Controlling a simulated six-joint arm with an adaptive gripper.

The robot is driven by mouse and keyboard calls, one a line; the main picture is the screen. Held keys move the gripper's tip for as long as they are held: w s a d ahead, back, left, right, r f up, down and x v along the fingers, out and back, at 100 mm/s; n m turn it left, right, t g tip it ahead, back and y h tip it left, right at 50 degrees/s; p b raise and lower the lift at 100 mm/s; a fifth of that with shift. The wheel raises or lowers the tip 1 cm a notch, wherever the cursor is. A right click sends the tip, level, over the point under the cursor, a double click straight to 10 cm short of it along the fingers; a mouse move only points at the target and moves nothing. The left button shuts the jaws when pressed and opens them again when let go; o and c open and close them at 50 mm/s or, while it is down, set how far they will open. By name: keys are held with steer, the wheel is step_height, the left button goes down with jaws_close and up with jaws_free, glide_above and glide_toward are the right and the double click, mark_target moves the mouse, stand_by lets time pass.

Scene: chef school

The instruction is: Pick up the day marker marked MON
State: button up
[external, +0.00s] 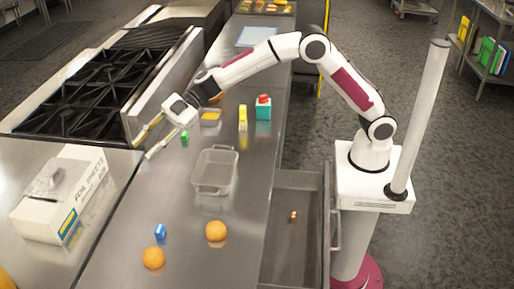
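Several small coloured blocks could be day markers, but no MON lettering is readable at this size. A blue block (160,231) with a pale face stands on the steel counter at the front. A green block (185,138) stands just right of my gripper. A small orange-brown block (293,216) lies inside the open drawer. My gripper (142,151) is open and empty, its two fingers apart, pointing down and left above the counter's left side near the stove. It is apart from all the blocks.
A clear empty bin (214,189) sits mid-counter. Two oranges, one right (216,230) and one left (153,258), flank the blue block. A foil box (60,195) stands left.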

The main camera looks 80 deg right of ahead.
mark_target(161, 227)
steer(key=s+a+f+n+g, duration=0.1)
steer(key=s+a+f+g, duration=0.1)
steer(key=f, duration=0.2)
steer(key=s+a+f+n+g, duration=0.1)
steer(key=s+a+f+g, duration=0.1)
steer(key=f, duration=0.3)
steer(key=s+a+f+n+g+y, duration=0.1)
steer(key=s+a+f+g, duration=0.1)
steer(key=f, duration=0.2)
steer(key=shift+a+f+n+g, duration=0.2)
steer(key=shift+a+n+g, duration=0.1)
steer(key=shift+a, duration=0.1)
steer(key=shift+s+f, duration=0.25)
steer(key=shift+f, duration=0.1)
steer(key=shift+a, duration=0.1)
steer(key=shift+x, duration=1.25)
steer(key=shift+f, duration=0.1)
steer(key=shift+f+x, duration=0.2)
steer(key=shift+x, duration=0.7)
steer(key=shift+f+x, duration=0.15)
steer(key=shift+x, duration=0.8)
steer(key=shift+a+f, duration=0.3)
steer(key=shift+a, duration=0.15)
steer(key=c, duration=0.8)
